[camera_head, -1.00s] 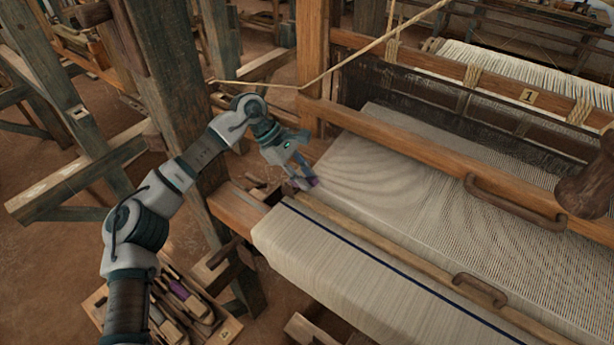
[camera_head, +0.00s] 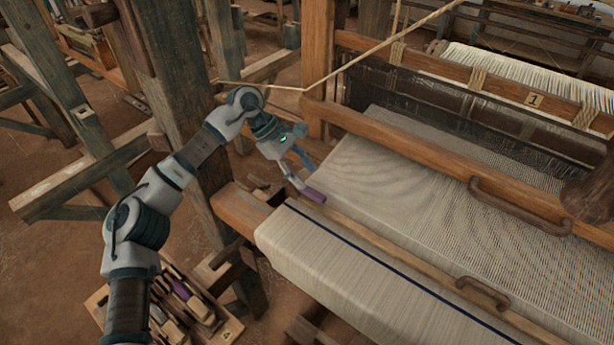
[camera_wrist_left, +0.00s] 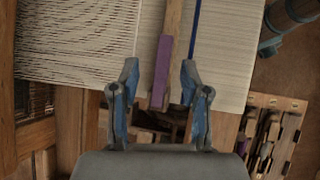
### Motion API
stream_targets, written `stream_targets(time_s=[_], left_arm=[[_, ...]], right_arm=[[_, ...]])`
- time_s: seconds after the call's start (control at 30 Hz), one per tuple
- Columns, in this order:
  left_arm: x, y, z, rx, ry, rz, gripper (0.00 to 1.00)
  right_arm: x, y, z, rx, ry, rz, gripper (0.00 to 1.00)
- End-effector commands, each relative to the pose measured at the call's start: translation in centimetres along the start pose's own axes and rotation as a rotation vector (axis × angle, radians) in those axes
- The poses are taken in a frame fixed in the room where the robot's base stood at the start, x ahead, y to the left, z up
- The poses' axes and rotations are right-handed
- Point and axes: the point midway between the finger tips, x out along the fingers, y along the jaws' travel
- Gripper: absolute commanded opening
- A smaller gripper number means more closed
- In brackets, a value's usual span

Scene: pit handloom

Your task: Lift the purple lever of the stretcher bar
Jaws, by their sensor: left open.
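The stretcher bar (camera_head: 385,240) is a thin wooden strip lying across the cloth. It also shows in the left wrist view (camera_wrist_left: 174,20). Its purple lever (camera_head: 314,195) is at the bar's left end, beside the cloth's edge, with a grey metal part behind it. My left gripper (camera_head: 303,149) is open and empty, just above and behind the lever, apart from it. In the left wrist view the purple lever (camera_wrist_left: 162,70) appears between the two blue fingers of the left gripper (camera_wrist_left: 159,76), with gaps on both sides. I cannot tell how far the lever is raised. My right gripper is out of view.
The rolled cloth (camera_head: 345,268) with a dark blue stripe lies in front of the bar. A wooden beam with a curved handle (camera_head: 515,207) crosses behind. A thick post (camera_head: 165,75) stands close behind my left arm. A tool box (camera_head: 232,328) sits low at front left.

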Motion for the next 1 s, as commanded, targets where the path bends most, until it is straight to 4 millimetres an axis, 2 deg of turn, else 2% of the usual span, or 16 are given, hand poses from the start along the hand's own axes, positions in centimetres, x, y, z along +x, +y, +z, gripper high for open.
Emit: stream_targets(time_s=[0.2,0.4,0.6,1.0], left_arm=[[-5.1,0.1,0.0,-0.001,0.000,0.005,0.46],[-8.6,0.1,-0.1,-0.002,0.000,0.003,0.46],[-9.9,0.1,-0.2,-0.001,-0.001,0.002,0.46],[-9.9,0.1,-0.2,-0.001,-0.001,0.001,0.46]], right_arm=[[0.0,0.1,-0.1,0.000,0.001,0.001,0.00],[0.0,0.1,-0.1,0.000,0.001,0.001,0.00],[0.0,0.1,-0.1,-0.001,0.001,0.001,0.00],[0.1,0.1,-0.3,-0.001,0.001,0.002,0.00]])
